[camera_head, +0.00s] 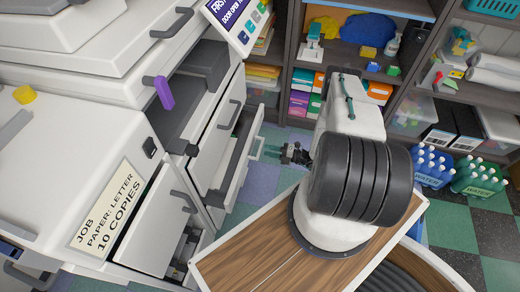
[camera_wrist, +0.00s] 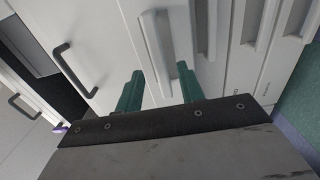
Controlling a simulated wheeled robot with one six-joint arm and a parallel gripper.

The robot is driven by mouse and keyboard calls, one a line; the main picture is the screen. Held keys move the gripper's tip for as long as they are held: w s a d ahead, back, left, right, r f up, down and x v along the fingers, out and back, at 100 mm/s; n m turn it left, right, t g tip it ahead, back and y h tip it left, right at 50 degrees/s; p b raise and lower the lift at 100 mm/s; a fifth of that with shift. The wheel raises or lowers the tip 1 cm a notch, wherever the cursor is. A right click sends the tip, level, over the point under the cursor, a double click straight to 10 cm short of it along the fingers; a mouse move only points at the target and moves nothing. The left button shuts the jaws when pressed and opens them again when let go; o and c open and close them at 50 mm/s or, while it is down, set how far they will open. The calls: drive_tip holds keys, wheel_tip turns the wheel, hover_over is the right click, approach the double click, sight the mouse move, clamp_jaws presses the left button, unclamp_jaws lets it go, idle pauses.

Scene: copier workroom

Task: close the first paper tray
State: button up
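The copier (camera_head: 110,90) fills the left of the head view. A white paper tray (camera_head: 238,158) stands pulled out from its front, with its inside showing and a grey handle on its front panel. My gripper (camera_head: 271,150) is just right of that panel, pointing at it. In the wrist view my gripper (camera_wrist: 158,84) has its two green fingers apart, with nothing between them. A pale upright handle (camera_wrist: 158,50) on a white front lies ahead of the fingers. I cannot tell whether the fingertips touch the front. No tray number is readable.
Another compartment front (camera_head: 153,226) with a dark handle stands ajar at lower left. A purple handle (camera_head: 164,92) sticks out above. A wooden-topped surface (camera_head: 250,252) is below my arm. Shelves (camera_head: 350,60) and bottle crates (camera_head: 434,172) stand right. Checkered floor shows between.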

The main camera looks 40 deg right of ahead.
sight(260, 148)
drive_tip(key=x, duration=0.4)
drive_tip(key=shift+w+a, duration=0.3)
drive_tip(key=shift+c, duration=0.4)
